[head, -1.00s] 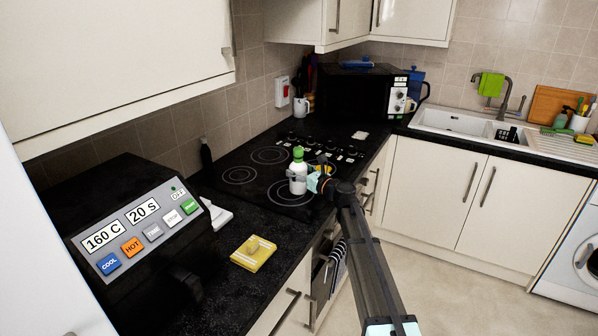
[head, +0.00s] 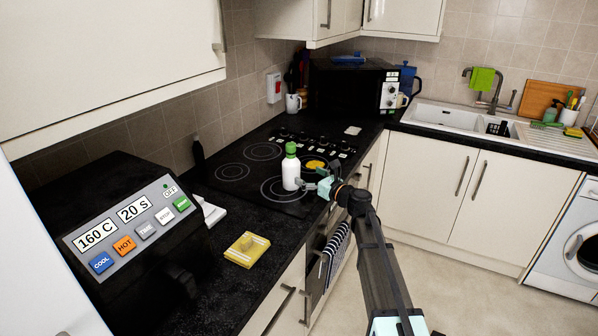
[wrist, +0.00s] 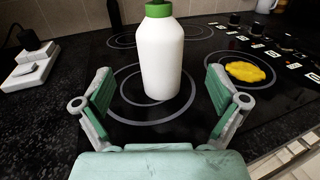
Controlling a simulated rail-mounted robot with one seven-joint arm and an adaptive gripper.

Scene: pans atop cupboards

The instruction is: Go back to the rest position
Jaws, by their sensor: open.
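My gripper (head: 314,187) is over the front edge of the hob (head: 262,170), just right of a white bottle with a green cap (head: 291,172). In the wrist view my gripper (wrist: 160,100) is open, its two fingers spread wide and empty. The bottle (wrist: 162,55) stands upright on a hob ring beyond the fingers, seemingly apart from both.
A yellow item (head: 315,164) lies on the hob. A yellow sponge-like block (head: 247,249) lies on the counter near the black appliance with buttons (head: 120,240). A black microwave (head: 350,90) stands at the back. The floor (head: 460,280) at right is clear.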

